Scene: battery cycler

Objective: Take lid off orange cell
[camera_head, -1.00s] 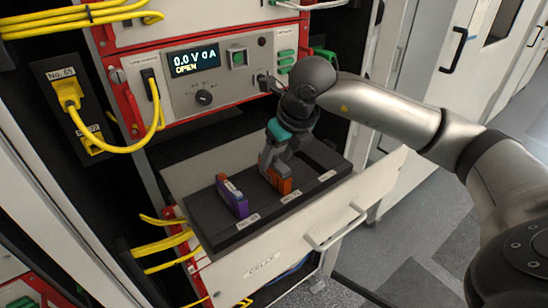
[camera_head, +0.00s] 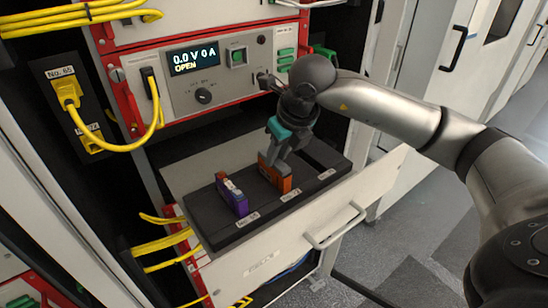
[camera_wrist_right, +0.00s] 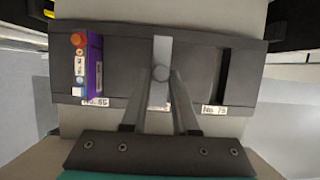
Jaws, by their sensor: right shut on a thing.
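The orange cell (camera_head: 283,184) stands in the middle slot of the black tray (camera_head: 213,226), beneath my right gripper. My right gripper (camera_head: 277,160) reaches down over its top. In the right wrist view the right fingers (camera_wrist_right: 161,75) come together on a narrow grey lid (camera_wrist_right: 162,52). The lid covers the middle of the tray there, and no orange of the cell shows below it. The fingers hide part of the cell's top in the head view, so I cannot tell whether the lid touches the cell. My left gripper is not in view.
A purple cell (camera_head: 233,197) stands in the slot to the left, with small terminals on top. The right slot (camera_wrist_right: 225,75) is empty. The tray sits on a drawer with a handle (camera_head: 335,228). The cycler panel (camera_head: 222,85) and yellow cables (camera_head: 157,110) are behind.

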